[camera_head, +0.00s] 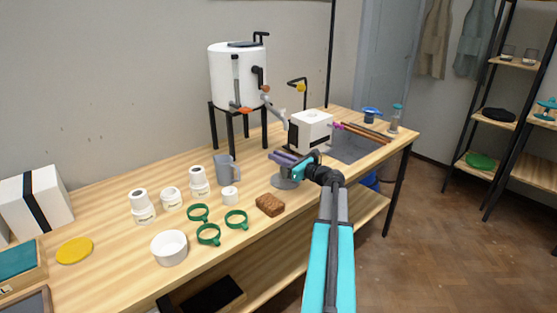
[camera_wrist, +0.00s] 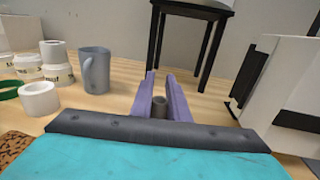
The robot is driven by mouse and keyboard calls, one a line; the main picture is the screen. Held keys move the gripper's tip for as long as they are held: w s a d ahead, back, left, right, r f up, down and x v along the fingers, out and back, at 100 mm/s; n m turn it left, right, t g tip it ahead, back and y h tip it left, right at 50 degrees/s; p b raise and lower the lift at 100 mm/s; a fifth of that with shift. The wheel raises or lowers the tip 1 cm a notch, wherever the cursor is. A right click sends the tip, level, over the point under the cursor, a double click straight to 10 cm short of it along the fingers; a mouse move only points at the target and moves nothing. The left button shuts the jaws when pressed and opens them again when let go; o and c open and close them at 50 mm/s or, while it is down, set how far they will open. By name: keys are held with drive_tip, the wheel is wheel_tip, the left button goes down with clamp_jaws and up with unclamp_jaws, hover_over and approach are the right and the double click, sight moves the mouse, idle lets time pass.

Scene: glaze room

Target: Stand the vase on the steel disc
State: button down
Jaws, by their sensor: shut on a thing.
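My gripper (camera_head: 282,158) has purple fingers and reaches over the front part of the wooden table. In the wrist view the fingers (camera_wrist: 160,96) are shut on a dark grey-brown, round-mouthed neck, which I take to be the vase (camera_wrist: 159,106). The vase's lower body is hidden by the gripper. In the head view a grey round surface, seemingly the steel disc (camera_head: 284,184), shows directly below the gripper. I cannot tell whether the vase touches it. The disc is hidden in the wrist view.
A grey mug (camera_head: 223,168), a white roll (camera_head: 230,195) and a brown block (camera_head: 270,205) stand left of my gripper. A white box-shaped device (camera_head: 310,131) stands close behind. A white tank (camera_head: 237,75) on black legs stands further back. Green rings (camera_head: 208,233) lie front left.

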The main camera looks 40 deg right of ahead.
drive_tip(key=shift+f, duration=0.5)
drive_tip(key=shift+f, duration=0.1)
drive_tip(key=c, duration=1.7)
unclamp_jaws()
drive_tip(key=s, duration=0.8)
drive_tip(key=s+d, duration=0.1)
drive_tip(key=s, duration=0.3)
